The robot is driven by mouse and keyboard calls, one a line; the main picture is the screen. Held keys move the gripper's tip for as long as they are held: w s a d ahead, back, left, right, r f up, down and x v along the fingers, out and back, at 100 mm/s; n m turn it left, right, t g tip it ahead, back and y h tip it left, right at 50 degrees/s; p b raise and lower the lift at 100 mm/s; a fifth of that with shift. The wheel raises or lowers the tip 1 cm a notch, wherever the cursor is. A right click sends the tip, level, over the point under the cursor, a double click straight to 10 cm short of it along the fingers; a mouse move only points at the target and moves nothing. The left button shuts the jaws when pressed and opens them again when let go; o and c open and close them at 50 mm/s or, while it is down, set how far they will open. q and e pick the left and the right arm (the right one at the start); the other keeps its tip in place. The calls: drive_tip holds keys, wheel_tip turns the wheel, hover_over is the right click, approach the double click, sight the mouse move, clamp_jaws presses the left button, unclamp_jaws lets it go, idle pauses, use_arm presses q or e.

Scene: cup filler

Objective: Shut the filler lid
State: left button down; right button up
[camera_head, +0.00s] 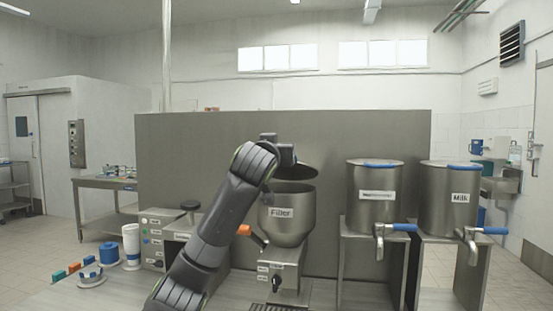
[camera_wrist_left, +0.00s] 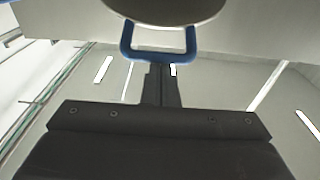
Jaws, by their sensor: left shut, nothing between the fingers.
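The steel filler (camera_head: 281,222) stands near the middle of the head view, labelled "Filler". Its round lid (camera_head: 296,173) shows as a dark tilted disc above the bowl, with a gap between lid and rim. My left gripper (camera_head: 288,157) is at the lid's upper left, partly hidden by my own arm. In the left wrist view the shut, empty fingers (camera_wrist_left: 161,72) point at the lid's blue loop handle (camera_wrist_left: 158,55). The lid's edge (camera_wrist_left: 166,8) shows above it. The fingertips overlap the handle's lower bar; I cannot tell whether they touch. My right gripper is not in view.
Two steel tanks with blue-handled taps, one plain-labelled (camera_head: 374,190) and one marked Milk (camera_head: 447,200), stand right of the filler. A control box (camera_head: 152,238), a white cup stack (camera_head: 131,245) and small blue items (camera_head: 108,252) are at left. A grey panel (camera_head: 200,140) stands behind.

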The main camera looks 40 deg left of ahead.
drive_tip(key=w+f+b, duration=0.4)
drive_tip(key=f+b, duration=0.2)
drive_tip(key=b, duration=0.2)
use_arm(q)
wheel_tip(320, 180, down, 11)
drive_tip(key=s+d+t+y+b, duration=0.1)
drive_tip(key=s+t+b, duration=0.2)
drive_tip(key=b, duration=0.4)
drive_tip(key=shift+d+f+y+b, duration=0.15)
drive_tip(key=shift+d+y+b, duration=0.15)
drive_tip(key=shift+y, duration=0.1)
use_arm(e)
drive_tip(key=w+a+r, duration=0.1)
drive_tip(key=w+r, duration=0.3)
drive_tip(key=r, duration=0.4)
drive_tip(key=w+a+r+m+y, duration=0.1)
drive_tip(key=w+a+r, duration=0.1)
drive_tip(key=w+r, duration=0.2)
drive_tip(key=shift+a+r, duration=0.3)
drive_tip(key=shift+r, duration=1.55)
use_arm(q)
drive_tip(key=shift+w+f, duration=0.1)
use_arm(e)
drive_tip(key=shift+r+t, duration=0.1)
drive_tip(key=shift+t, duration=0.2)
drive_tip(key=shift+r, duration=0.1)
